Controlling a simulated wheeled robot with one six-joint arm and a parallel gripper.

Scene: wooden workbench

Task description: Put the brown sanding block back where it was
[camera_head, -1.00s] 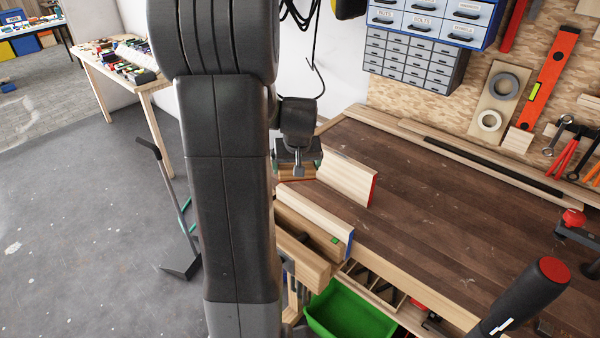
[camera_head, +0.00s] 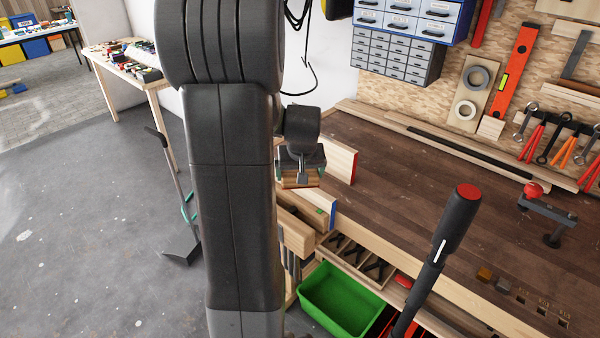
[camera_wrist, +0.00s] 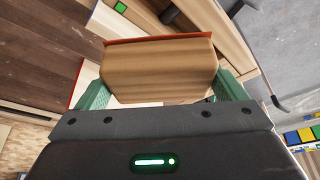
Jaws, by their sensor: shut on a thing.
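The brown sanding block (camera_wrist: 160,70) is between the two green fingers in the wrist view, with a thin orange-red layer along its far edge. My gripper (camera_wrist: 162,92) is shut on it. In the head view my gripper (camera_head: 300,180) holds the block (camera_head: 298,182) above the bench's left end, by the upright boards. My arm hides part of that end.
Upright boards (camera_head: 340,160) stand close by my gripper. A black handle with a red top (camera_head: 458,225) rises at the front. A green bin (camera_head: 340,300) is below the front edge. A red-knobbed clamp (camera_head: 545,210) is at the right. The middle bench top (camera_head: 410,190) is clear.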

